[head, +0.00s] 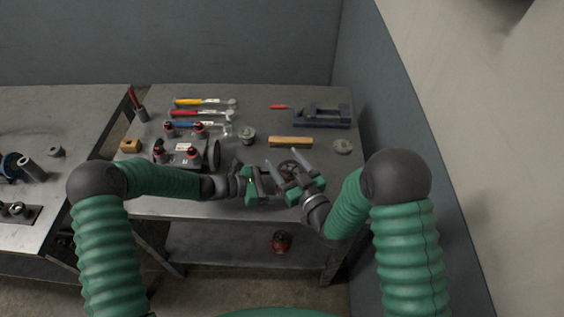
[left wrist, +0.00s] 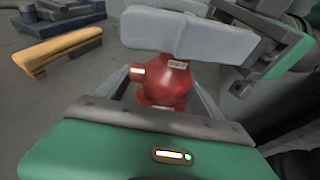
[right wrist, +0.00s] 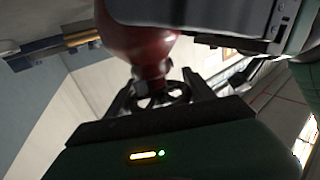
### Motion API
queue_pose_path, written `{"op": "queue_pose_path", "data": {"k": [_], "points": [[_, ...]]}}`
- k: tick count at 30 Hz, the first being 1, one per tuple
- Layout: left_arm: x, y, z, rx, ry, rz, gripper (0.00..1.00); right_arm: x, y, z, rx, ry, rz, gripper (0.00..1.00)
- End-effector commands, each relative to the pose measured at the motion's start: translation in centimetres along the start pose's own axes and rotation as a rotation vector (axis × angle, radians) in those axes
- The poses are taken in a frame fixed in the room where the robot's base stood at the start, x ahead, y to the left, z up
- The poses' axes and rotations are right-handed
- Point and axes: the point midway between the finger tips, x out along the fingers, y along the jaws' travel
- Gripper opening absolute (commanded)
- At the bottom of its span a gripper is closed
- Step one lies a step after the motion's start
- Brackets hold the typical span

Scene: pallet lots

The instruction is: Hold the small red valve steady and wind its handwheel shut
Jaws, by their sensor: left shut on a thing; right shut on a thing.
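The small red valve shows in the left wrist view (left wrist: 165,82), between the fingers of my left gripper (head: 262,178), which is shut on its body. In the right wrist view the red body (right wrist: 140,42) is above a dark spoked handwheel (right wrist: 168,97). My right gripper (head: 294,166) is shut on this handwheel, its fingers on either side of the rim. Both grippers meet close together over the table's front edge. In the head view the valve is mostly hidden by the grippers. How far the wheel is wound cannot be told.
On the table (head: 240,208) stand a box with red knobs (head: 180,152), a wooden block (head: 290,141), a blue-grey vise (head: 322,116) and several hand tools. A red object (head: 280,242) lies on the lower shelf. A wall (head: 440,130) rises at right.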

Motion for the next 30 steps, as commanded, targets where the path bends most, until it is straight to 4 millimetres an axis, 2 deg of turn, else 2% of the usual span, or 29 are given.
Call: {"op": "queue_pose_path", "data": {"k": [18,30], "points": [[0.1,-0.3,-0.1,-0.001,0.0,-0.008,0.54,-0.3,1.6,-0.1,0.0,0.006,0.58,0.22],[0.2,-0.4,-0.1,-0.001,0.0,-0.01,0.54,-0.9,2.4,-0.2,0.0,0.008,0.861,0.22]]}}
